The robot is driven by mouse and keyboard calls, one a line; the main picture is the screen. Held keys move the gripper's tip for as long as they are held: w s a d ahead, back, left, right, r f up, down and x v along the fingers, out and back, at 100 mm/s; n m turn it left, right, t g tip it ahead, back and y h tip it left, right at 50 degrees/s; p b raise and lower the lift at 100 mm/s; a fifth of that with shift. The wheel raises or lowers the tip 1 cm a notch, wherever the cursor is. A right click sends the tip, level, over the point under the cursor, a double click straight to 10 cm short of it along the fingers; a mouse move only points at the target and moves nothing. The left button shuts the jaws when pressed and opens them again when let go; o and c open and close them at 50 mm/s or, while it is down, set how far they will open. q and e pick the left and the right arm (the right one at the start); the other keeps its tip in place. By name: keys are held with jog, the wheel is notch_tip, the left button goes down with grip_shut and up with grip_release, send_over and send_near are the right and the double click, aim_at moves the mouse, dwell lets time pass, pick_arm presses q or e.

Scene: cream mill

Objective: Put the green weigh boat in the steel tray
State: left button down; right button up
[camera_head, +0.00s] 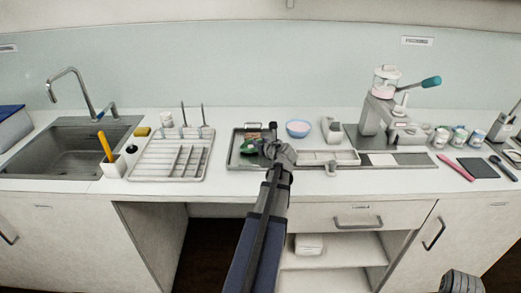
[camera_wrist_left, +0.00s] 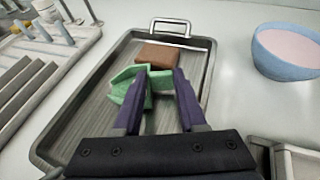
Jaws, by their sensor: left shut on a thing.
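The green weigh boat (camera_wrist_left: 125,88) is between the purple fingers of my left gripper (camera_wrist_left: 158,80), which is shut on it. The boat looks tilted and is over the steel tray (camera_wrist_left: 58,118), within its rim. I cannot tell whether it touches the tray floor. In the head view the boat (camera_head: 249,147) shows just left of my left gripper (camera_head: 266,150), over the steel tray (camera_head: 231,153). The gripper and arm hide the tray's right part.
A brown block (camera_wrist_left: 156,54) lies in the tray's far end. A blue bowl with pink contents (camera_head: 299,128) stands right of the tray. A white rack (camera_head: 155,172) with upright pegs is on the left. A mill with a teal handle (camera_head: 431,82) stands farther right.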

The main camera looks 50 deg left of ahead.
pick_arm(q)
jog(key=shift+f, duration=0.3)
pick_arm(e)
jog(key=shift+f, duration=0.25)
pick_arm(q)
jog(key=c, duration=0.9)
grip_release()
jog(key=shift+f, duration=0.15)
jog(key=o, duration=0.4)
pick_arm(e)
jog(key=shift+f, duration=0.1)
pick_arm(q)
jog(key=shift+o, duration=0.2)
jog(key=shift+s+d+r, duration=0.1)
jog(key=shift+d+r, duration=0.05)
jog(key=shift+r, duration=0.15)
jog(key=p+v, duration=0.4)
jog(key=v, duration=0.7)
jog(key=shift+s+d+p, duration=0.15)
jog(key=shift+d+p, duration=0.2)
jog(key=shift+p, duration=0.05)
pick_arm(e)
notch_tip(320, 180, up, 5)
jog(key=shift+f, duration=0.1)
